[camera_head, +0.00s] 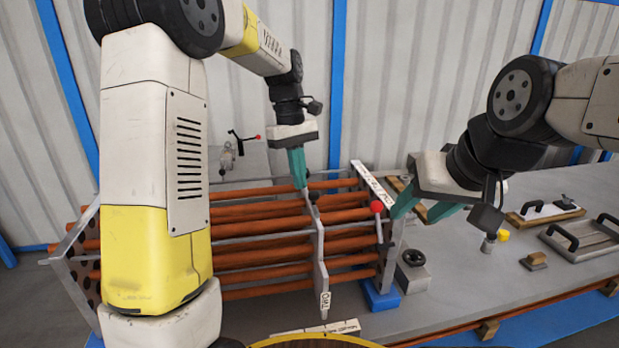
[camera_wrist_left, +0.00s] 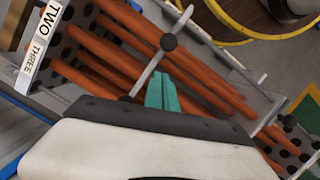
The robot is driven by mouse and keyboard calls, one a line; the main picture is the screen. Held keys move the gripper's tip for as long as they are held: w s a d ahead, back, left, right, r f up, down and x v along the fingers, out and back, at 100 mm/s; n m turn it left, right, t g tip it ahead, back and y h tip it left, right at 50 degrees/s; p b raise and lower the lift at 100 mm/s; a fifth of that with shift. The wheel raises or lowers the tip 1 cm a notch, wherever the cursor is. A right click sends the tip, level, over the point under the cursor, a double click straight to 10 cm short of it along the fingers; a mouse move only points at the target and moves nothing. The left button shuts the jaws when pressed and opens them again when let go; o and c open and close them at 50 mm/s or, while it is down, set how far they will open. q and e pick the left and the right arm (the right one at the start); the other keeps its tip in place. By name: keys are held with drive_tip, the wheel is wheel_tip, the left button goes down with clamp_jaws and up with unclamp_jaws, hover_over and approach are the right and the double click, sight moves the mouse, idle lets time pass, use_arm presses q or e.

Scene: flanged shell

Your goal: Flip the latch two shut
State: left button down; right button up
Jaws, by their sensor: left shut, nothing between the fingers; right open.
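The bundle of copper-coloured tubes (camera_head: 255,262) lies between end plates on the table. A lever with a red ball (camera_head: 377,206) stands by the right end plate. I cannot tell which part is latch two. My left gripper (camera_head: 301,184) is shut and empty, its tips close to the dark ball; contact is unclear. My right gripper (camera_head: 425,212) is open near the red ball, with nothing visibly held.
Another red-knobbed lever (camera_head: 257,137) is at the back. A label with TWO and THREE (camera_wrist_left: 41,40) shows in the left wrist view. A black handwheel (camera_head: 413,257), a blue block (camera_head: 381,298) and a handled plate (camera_head: 585,241) are on the right. My left arm hides part of the tubes.

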sight(314, 202)
use_arm(q)
drive_tip(key=shift+s+d, duration=0.8)
drive_tip(key=shift+s, duration=0.25)
drive_tip(key=shift+s+d, duration=0.25)
drive_tip(key=shift+s, duration=0.65)
drive_tip(key=shift+s+d, duration=0.25)
drive_tip(key=shift+s, duration=0.6)
